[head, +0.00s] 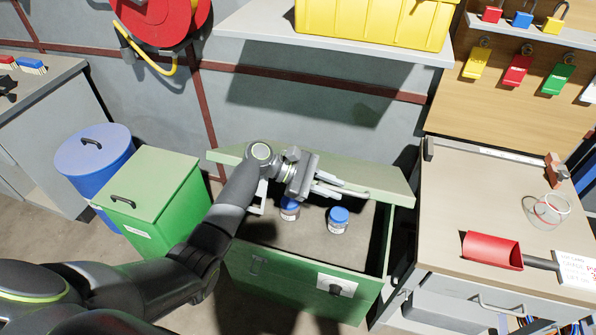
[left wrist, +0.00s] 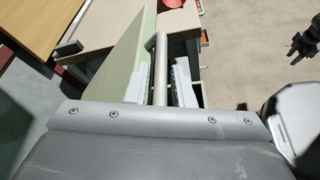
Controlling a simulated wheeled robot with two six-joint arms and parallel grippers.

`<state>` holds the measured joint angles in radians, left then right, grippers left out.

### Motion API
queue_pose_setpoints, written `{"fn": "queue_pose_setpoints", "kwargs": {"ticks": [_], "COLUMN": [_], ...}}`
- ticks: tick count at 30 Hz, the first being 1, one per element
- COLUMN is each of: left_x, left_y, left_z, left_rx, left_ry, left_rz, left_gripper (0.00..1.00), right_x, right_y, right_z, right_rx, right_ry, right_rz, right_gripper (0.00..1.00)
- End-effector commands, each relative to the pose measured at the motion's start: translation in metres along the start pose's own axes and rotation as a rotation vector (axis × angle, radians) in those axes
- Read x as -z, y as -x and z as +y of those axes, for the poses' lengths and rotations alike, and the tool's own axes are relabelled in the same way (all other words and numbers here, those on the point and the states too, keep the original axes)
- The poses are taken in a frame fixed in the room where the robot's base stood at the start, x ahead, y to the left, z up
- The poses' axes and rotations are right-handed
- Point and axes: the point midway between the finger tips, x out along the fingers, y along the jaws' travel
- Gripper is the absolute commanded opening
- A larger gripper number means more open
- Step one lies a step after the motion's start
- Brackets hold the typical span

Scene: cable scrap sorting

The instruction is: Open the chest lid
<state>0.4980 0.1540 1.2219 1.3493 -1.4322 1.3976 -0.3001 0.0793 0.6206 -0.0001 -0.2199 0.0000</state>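The green chest (head: 262,267) stands on the floor in the middle of the head view. Its pale green lid (head: 378,187) is raised and tilted up at the back, so the inside is visible. In the left wrist view the lid (left wrist: 122,62) is a slanted panel beside a grey handle bar (left wrist: 161,62). My left gripper (head: 330,187) is at the lid. Its fingers (left wrist: 163,85) lie on either side of the bar, with narrow gaps showing. A dark shape at the right edge of the left wrist view looks like my right gripper (left wrist: 306,42); its fingers are unclear.
Two blue-capped jars (head: 338,220) are inside the chest. A green bin (head: 150,195) and a blue bin (head: 92,160) stand left. A workbench (head: 455,215) with a red scoop (head: 491,250) stands close right. A shelf with a yellow crate (head: 375,22) hangs above.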

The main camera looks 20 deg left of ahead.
Motion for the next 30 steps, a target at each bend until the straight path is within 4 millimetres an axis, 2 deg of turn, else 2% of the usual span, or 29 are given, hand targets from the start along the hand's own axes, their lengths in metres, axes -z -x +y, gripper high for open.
{"fn": "queue_pose_setpoints", "kwargs": {"ticks": [9,15,21,30], "left_x": [0.003,0.002,0.001,0.0], "left_y": [0.079,0.122,0.147,0.154], "left_z": [0.0,0.0,0.0,0.0], "left_rx": [0.0,0.001,0.001,0.001], "left_ry": [-0.002,-0.002,-0.001,-0.001], "left_rz": [0.007,0.005,0.002,0.0], "left_gripper": [0.22,0.22,0.22,0.22], "right_x": [-0.001,-0.002,-0.002,-0.002], "right_y": [-0.008,-0.012,-0.015,-0.015], "right_z": [-0.001,-0.001,-0.001,-0.001], "right_rx": [0.0,0.0,0.0,0.0], "right_ry": [0.0,0.0,0.0,0.0], "right_rz": [0.0,-0.001,-0.001,-0.001], "right_gripper": [0.36,0.36,0.36,0.36]}}
